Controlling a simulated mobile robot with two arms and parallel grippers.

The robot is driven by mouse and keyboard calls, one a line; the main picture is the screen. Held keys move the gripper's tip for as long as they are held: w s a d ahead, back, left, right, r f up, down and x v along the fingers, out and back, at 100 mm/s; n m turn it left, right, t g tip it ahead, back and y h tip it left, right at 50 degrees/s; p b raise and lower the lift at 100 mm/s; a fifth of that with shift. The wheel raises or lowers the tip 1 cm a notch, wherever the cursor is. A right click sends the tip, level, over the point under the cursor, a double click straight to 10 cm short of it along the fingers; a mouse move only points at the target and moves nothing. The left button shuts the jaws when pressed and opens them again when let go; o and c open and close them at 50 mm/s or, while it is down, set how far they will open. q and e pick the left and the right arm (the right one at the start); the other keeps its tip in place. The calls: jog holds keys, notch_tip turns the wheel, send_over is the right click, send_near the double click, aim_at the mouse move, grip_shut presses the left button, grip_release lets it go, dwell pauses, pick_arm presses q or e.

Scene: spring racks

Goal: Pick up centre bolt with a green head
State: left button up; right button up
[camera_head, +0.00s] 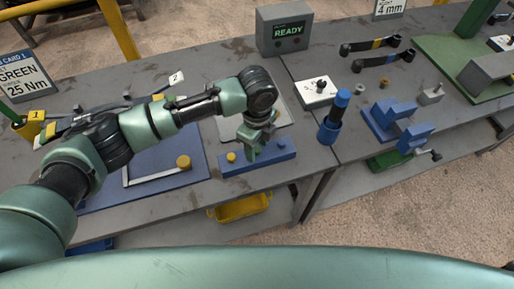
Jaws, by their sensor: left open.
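A blue block (259,166) lies on the grey bench and holds a bolt with a yellow head (231,157) at its left and one with a blue head (283,142) at its right. My left gripper (256,150) points down over the middle of this block, between those two bolts, with its jaws open. The green-headed centre bolt cannot be told apart from my greenish fingers, which cover that spot. Whether the fingers touch it or stand around it cannot be seen. My right gripper is out of view.
A blue bottle-like tool (333,118) stands right of the block, with a white box (317,93) behind it. A blue mat (150,185) with a yellow-ended L-shaped bar lies left. A grey READY box (284,30) stands behind. A yellow bin (240,208) sits below the bench edge.

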pick_arm(q)
jog(key=shift+f, duration=0.2)
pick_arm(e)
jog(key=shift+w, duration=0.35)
pick_arm(q)
grip_shut()
jog(key=shift+r, duration=0.15)
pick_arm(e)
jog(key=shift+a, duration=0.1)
